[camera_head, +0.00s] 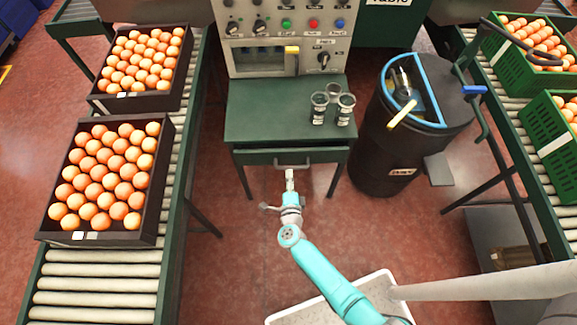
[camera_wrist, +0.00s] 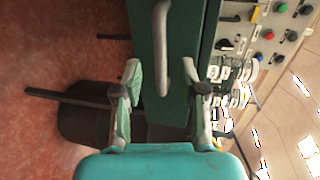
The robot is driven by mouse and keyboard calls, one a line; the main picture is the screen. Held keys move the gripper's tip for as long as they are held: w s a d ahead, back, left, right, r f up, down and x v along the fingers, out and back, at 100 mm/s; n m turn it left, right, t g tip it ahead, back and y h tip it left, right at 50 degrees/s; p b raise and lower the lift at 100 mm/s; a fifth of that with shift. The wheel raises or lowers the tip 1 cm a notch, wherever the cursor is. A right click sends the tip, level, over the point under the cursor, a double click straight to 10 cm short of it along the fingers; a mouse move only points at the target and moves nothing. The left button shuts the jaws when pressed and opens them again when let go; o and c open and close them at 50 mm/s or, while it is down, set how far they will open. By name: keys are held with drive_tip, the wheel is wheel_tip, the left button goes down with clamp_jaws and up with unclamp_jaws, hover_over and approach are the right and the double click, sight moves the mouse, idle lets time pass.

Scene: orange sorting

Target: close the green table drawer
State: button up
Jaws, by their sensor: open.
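The green table (camera_head: 262,112) stands in the middle of the head view. I cannot tell how far the drawer stands out. In the wrist view, the green drawer front (camera_wrist: 180,28) appears turned sideways, with its handle (camera_wrist: 161,45) in the upper middle. My gripper (camera_head: 290,175) is just in front of the handle. In the wrist view, my gripper (camera_wrist: 166,82) is open and empty, with one finger on each side of the handle's lower end; contact is unclear.
A control panel (camera_head: 280,35) rises behind. A black bin (camera_head: 385,150) stands right of the table. Roller conveyors flank both sides, the left one carrying orange crates (camera_head: 165,180). Red floor (camera_head: 235,250) is free before the table.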

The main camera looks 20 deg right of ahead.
sight(289, 167)
drive_tip(key=shift+x, duration=2.8)
clamp_jaws()
